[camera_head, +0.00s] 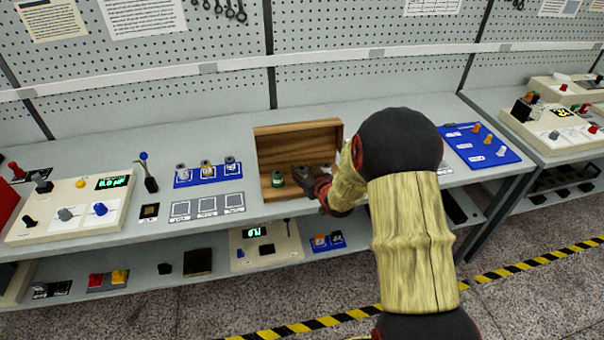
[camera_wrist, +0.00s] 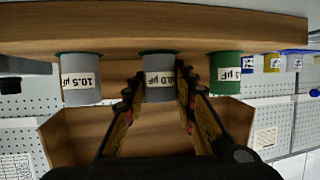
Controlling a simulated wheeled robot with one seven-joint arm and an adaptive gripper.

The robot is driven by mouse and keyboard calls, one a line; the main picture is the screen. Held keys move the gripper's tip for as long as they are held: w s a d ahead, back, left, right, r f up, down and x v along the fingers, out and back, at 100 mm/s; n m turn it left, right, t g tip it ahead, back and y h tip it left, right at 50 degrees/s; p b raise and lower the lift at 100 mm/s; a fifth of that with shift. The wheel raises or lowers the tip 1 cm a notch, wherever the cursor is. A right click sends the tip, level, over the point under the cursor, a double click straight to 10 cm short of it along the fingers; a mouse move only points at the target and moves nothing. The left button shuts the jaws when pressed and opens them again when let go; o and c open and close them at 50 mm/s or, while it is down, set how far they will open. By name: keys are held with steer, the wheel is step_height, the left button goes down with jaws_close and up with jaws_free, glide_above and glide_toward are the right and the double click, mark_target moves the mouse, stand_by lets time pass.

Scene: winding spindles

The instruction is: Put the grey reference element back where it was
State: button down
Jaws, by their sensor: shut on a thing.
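A grey element labelled 10.0 µF (camera_wrist: 159,77) is between the two fingers of my gripper (camera_wrist: 157,95) in the wrist view, which looks upside down. The fingers are shut on it. It stands upright in the middle of a row in the open wooden box (camera_head: 293,139), its base seemingly level with its neighbours'. Another grey element labelled 10.5 µF (camera_wrist: 81,80) is on one side. A green element (camera_wrist: 226,75) is on the other, its label partly cut off. In the head view my gripper (camera_head: 317,181) reaches into the box, and the green element (camera_head: 278,179) stands left of it.
Left of the box are a blue tray (camera_head: 208,175) with several elements and a grey pad with three squares (camera_head: 207,208). A meter panel (camera_head: 70,205) stands further left. A blue board (camera_head: 479,147) is at right. A perforated wall closes the back.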

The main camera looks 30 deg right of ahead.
steer(key=shift+f, duration=0.15)
steer(key=c, duration=1.5)
jaws_free()
steer(key=shift+o, duration=0.2)
